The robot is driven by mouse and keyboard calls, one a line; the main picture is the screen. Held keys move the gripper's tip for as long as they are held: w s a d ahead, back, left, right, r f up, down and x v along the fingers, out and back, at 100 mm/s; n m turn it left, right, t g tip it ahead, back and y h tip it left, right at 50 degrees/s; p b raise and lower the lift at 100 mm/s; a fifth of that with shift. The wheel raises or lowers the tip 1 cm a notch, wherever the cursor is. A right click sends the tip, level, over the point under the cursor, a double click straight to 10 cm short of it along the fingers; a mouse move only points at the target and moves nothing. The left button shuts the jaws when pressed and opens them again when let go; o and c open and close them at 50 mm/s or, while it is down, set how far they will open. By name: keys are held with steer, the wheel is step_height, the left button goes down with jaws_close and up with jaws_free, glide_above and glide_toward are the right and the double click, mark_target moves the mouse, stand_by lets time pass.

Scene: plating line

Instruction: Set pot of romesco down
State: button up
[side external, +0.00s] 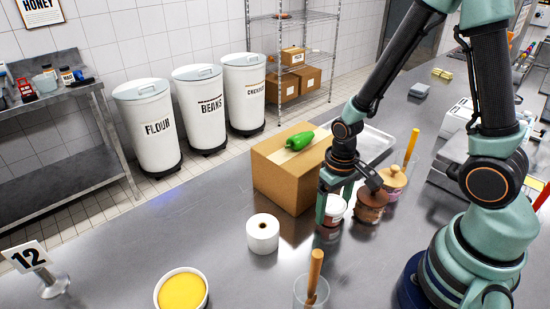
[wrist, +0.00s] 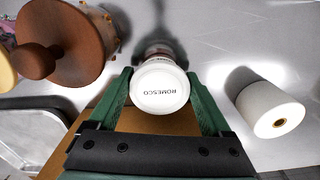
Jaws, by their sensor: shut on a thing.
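The pot of romesco (side external: 333,217) is a small jar with a white lid and a dark red-brown body. My gripper (side external: 334,205) is shut on it, with a green finger on each side. In the wrist view the lid (wrist: 160,87) faces the camera, reads ROMESCO, and sits between the fingers. The pot is upright and low over the steel counter (side external: 190,222), in front of the cardboard box. I cannot tell whether its base touches the counter. The fingers hide part of its sides.
A brown wooden-lidded jar (side external: 370,207) and a paler one (side external: 392,184) stand close right. The cardboard box (side external: 275,180) bears a green pepper (side external: 300,141). The counter's left is largely clear.

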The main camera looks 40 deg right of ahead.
steer(key=shift+f, duration=0.1)
steer(key=o, duration=1.4)
step_height(320, 180, up, 12)
step_height(320, 180, up, 12)
steer(key=n+t, duration=0.2)
steer(key=t, duration=0.4)
glide_above(333, 204)
steer(key=shift+a+f, duration=0.1)
steer(key=shift+a, duration=0.15)
